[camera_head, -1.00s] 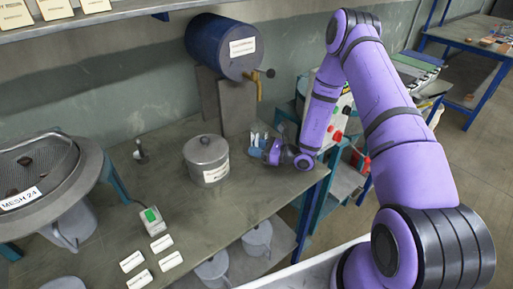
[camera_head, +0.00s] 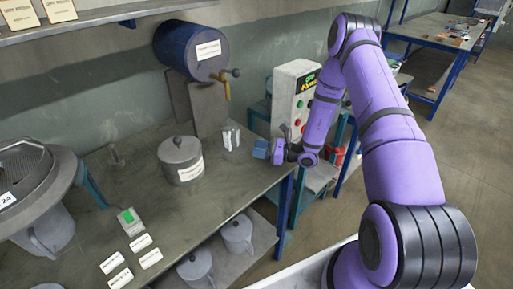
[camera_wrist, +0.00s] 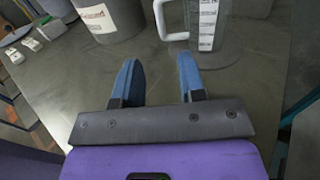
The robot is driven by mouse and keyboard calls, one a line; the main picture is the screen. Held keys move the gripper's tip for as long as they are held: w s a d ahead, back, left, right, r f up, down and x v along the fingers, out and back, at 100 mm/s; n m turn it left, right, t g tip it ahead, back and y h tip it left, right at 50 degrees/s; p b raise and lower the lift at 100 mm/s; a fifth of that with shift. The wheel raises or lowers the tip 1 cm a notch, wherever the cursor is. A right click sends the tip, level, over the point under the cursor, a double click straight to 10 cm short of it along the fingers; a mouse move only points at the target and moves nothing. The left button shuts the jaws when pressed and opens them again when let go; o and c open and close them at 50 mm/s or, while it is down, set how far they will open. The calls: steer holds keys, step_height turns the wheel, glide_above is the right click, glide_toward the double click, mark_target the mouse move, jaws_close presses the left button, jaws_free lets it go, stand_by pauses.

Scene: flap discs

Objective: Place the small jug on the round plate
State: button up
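A small clear jug (camera_wrist: 208,28) with a white handle and a white marked strip stands upright on the grey workbench in the wrist view. In the head view the jug (camera_head: 230,138) is small and pale, right of a lidded pot. My gripper (camera_wrist: 158,80) has its two blue fingers apart with nothing between them. The fingertips point toward the jug and its handle, with bare bench between. In the head view my gripper (camera_head: 264,150) is near the bench's right edge, right of the jug.
The lidded grey pot (camera_head: 181,160) stands left of the jug. A blue drum with a tap (camera_head: 226,86) is above the bench's back. A control box (camera_head: 294,97) stands behind my gripper. A sieve machine (camera_head: 35,180) is at far left.

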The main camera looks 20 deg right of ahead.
steer(key=shift+s+d, duration=0.1)
steer(key=shift+d, duration=0.05)
steer(key=s+a+r+n+g+h, duration=0.1)
steer(key=s+a+r+n+g, duration=0.3)
steer(key=r, duration=0.4)
steer(key=s+a+r+n+g+h, duration=0.1)
steer(key=s+r+n+g, duration=0.25)
steer(key=r+n, duration=0.4)
steer(key=s+a+r+n+g+h, duration=0.1)
steer(key=s+a+r+n+g, duration=0.25)
steer(key=r, duration=0.65)
steer(key=s+d+r+n+t+h, duration=0.2)
steer(key=s+r+n+h, duration=0.3)
steer(key=s+r, duration=0.3)
steer(key=s+d+r+n+t+h, duration=0.3)
steer(key=s+d+r+n+h, duration=0.2)
steer(key=s, duration=1.1)
step_height(320, 180, up, 3)
steer(key=shift+f+t+h, duration=0.15)
steer(key=shift+t+h, duration=0.15)
steer(key=shift+h, duration=0.5)
